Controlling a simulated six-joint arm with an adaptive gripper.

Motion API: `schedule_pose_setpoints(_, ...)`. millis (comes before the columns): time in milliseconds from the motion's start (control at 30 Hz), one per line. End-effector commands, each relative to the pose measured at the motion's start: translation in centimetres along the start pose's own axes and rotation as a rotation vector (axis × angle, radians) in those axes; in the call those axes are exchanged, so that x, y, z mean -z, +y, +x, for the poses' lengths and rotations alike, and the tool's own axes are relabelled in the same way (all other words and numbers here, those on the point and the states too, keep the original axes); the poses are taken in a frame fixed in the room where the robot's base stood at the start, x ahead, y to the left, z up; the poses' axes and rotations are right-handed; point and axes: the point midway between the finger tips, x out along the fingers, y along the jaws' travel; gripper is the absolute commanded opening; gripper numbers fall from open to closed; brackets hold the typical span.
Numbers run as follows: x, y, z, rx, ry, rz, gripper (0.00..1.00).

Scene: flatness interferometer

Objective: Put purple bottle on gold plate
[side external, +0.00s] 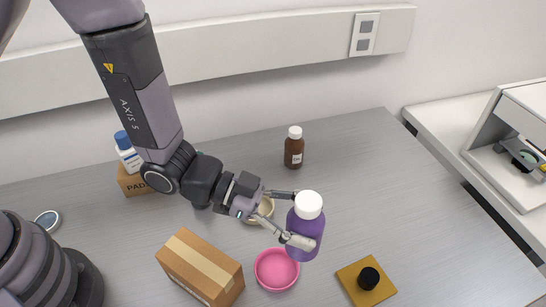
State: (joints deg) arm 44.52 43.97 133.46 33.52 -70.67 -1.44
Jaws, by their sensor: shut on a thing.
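The purple bottle (307,232) has a white cap and shows near the middle of the side external view. My gripper (297,217) is shut on it, with a finger on each side of its body. The bottle is nearly upright and appears held above the table. The gold plate (350,286) is a flat square at the lower right of the bottle, apart from it. A small black round object (369,278) stands on the plate.
A pink bowl (276,270) sits just below-left of the bottle, beside a cardboard box (200,268). A beige bowl (262,211) is partly hidden behind my gripper. A brown bottle (294,148) stands farther back. The table's right side is clear, up to a white instrument (512,150).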

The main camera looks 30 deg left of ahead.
Motion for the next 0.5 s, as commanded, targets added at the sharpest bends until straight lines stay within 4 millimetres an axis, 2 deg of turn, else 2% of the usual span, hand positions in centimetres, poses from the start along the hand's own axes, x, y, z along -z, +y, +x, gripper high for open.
schedule_pose_setpoints(167,0.0,-0.3,2.9,-0.037,0.001,0.013,0.13)
schedule_pose_setpoints(433,-1.1,-2.7,10.1,-0.034,0.002,0.011,0.13)
schedule_pose_setpoints(500,-2.5,-3.1,11.5,-0.034,-0.002,0.009,0.13)
